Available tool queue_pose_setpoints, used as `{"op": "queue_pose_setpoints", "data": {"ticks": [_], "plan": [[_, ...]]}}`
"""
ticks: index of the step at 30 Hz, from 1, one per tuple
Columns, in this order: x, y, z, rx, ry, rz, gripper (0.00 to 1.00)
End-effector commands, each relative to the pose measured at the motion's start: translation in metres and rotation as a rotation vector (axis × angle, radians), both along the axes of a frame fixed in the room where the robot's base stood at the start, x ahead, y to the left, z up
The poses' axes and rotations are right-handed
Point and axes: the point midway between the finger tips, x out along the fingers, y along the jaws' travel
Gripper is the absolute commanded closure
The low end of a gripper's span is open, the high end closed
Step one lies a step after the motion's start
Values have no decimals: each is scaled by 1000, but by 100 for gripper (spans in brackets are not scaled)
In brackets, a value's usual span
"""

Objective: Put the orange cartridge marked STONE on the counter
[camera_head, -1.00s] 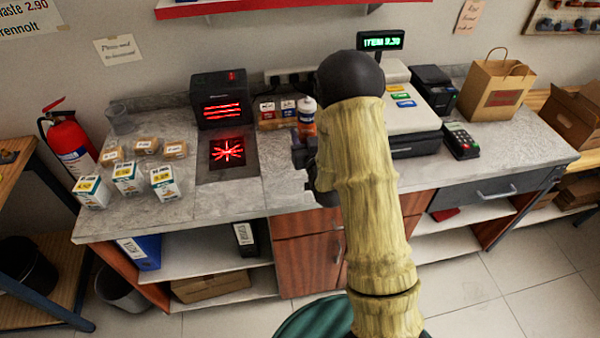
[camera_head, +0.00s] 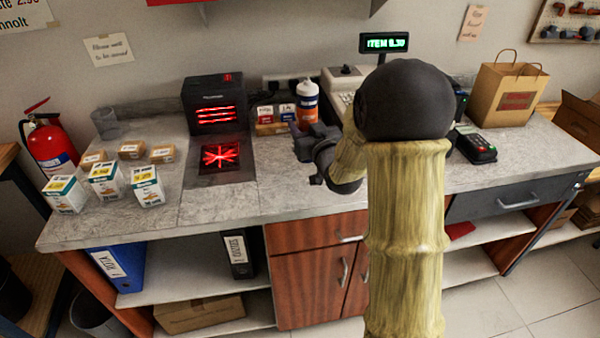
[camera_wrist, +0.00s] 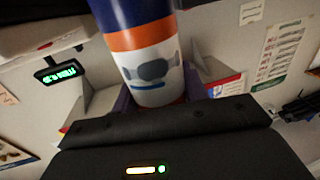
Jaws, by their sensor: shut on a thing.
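My gripper (camera_head: 306,133) is shut on a cartridge (camera_head: 307,97) with white, orange and blue parts. In the head view the cartridge stands roughly upright in front of the back wall, above the counter (camera_head: 290,200). In the wrist view the cartridge (camera_wrist: 150,60) fills the space between the fingers (camera_wrist: 157,97); it shows a blue section, orange bands and a white label with a grey picture. I cannot read the word STONE on it. My arm hides part of the counter and the till.
A black scanner (camera_head: 214,103) with a red-lit plate (camera_head: 221,156) is left of the gripper. Small white boxes (camera_head: 105,180) and brown packs (camera_head: 132,149) stand at the counter's left. A card terminal (camera_head: 476,147) and paper bag (camera_head: 507,92) are at right. The front middle counter is clear.

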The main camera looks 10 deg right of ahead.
Motion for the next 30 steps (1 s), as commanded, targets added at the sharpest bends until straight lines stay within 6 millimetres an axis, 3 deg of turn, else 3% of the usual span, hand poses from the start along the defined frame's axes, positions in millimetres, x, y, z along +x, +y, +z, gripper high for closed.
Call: {"op": "queue_pose_setpoints", "data": {"ticks": [8, 18, 30], "plan": [[0, 0, -4, 0, 0, 0, 93], [0, 0, -54, -1, 1, 0, 93], [0, 0, -60, -1, -2, 0, 93]]}}
